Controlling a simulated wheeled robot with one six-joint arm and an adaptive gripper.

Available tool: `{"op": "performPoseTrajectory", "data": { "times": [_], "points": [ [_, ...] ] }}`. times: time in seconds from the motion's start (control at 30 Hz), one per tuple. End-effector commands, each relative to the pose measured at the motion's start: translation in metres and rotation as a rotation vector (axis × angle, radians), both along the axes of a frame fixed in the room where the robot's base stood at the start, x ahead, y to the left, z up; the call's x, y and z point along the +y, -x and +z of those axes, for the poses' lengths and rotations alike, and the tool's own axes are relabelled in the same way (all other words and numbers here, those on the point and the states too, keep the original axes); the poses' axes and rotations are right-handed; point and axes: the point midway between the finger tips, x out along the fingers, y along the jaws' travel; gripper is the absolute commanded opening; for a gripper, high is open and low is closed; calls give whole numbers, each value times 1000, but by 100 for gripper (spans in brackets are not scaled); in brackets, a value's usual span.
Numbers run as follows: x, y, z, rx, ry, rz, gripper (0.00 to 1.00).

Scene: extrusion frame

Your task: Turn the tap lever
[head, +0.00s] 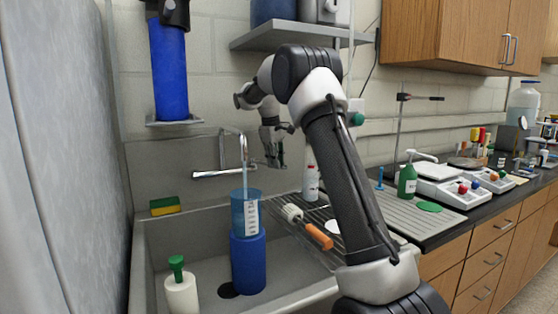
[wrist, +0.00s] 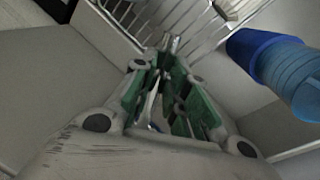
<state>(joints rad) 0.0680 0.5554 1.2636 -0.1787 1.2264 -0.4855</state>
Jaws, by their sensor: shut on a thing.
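The chrome tap (head: 211,174) is on the wall behind the sink, with a curved spout (head: 243,145) over a clear blue graduated cylinder (head: 246,207). A pale line runs from the spout down into the cylinder. My gripper (head: 274,162) is at the right end of the tap, fingers pointing down. In the wrist view, my gripper's green-padded fingers (wrist: 160,70) are closed in around a thin metallic piece, which looks like the tap lever (wrist: 169,43). The fingers hide most of it, so its angle cannot be told.
A wire rack (head: 312,246) with a brush (head: 306,227) lies at the right. A white bottle (head: 311,182) stands behind it. A sponge (head: 165,206) is on the left rim.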

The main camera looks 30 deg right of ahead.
Motion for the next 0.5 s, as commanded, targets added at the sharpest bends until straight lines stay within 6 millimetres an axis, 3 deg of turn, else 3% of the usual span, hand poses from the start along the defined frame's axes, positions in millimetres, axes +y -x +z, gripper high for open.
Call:
{"op": "performPoseTrajectory", "data": {
  "times": [0.5],
  "points": [
    [44,10,1,-1,1,-378,0]
  ]
}}
